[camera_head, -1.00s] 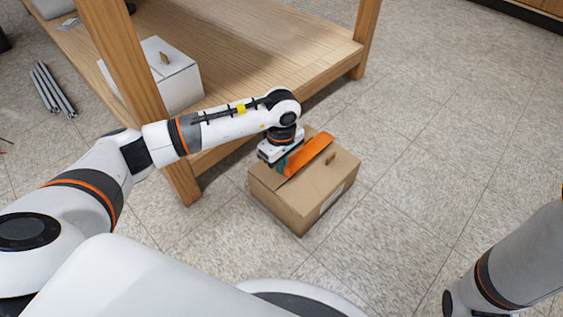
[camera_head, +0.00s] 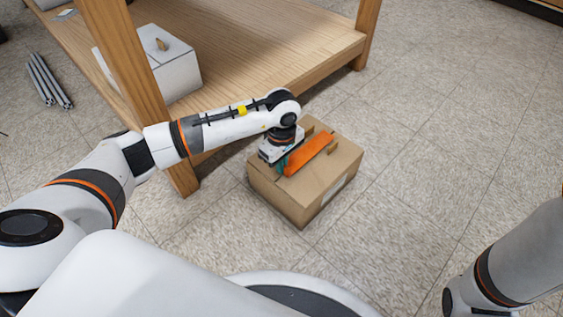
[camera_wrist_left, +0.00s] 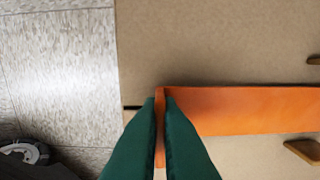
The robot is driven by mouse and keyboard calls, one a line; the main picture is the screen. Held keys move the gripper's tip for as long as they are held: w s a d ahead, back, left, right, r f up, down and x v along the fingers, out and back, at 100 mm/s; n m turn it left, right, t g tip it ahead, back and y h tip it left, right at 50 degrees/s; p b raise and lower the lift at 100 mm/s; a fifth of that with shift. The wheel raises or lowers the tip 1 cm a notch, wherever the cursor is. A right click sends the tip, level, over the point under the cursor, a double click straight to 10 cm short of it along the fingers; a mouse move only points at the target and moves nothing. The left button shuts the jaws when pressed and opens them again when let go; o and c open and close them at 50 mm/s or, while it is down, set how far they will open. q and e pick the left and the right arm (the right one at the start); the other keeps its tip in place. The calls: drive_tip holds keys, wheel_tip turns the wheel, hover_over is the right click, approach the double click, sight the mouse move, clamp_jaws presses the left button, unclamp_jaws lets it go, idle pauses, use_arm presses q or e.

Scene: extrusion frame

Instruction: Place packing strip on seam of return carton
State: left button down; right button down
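The brown return carton (camera_head: 293,197) stands on the floor in front of the wooden shelf; its top also fills much of the left wrist view (camera_wrist_left: 210,45). The orange packing strip (camera_head: 310,154) is at the carton's top, seeming to lie on it or just above. My left gripper (camera_head: 282,167) is over the carton's left side. Its green fingers (camera_wrist_left: 161,97) are closed on the strip's left end (camera_wrist_left: 250,110). A short dark line, apparently the seam (camera_wrist_left: 131,107), shows left of the fingers, roughly level with the strip; the strip hides the rest. My right gripper is out of view.
The wooden shelf (camera_head: 250,60) stands behind the carton, its front post (camera_head: 130,70) close to my left arm. A white box (camera_head: 175,75) is on the shelf. Grey bars (camera_head: 48,80) lie on the floor at left. Floor right of the carton is clear.

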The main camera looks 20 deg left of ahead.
use_arm(q)
drive_tip(key=shift+f+b, duration=0.3)
drive_tip(key=shift+f, duration=0.2)
drive_tip(key=c, duration=1.5)
unclamp_jaws()
drive_tip(key=shift+c, duration=0.2)
drive_tip(key=shift+r, duration=0.1)
wheel_tip(320, 180, up, 12)
drive_tip(key=p, duration=0.7)
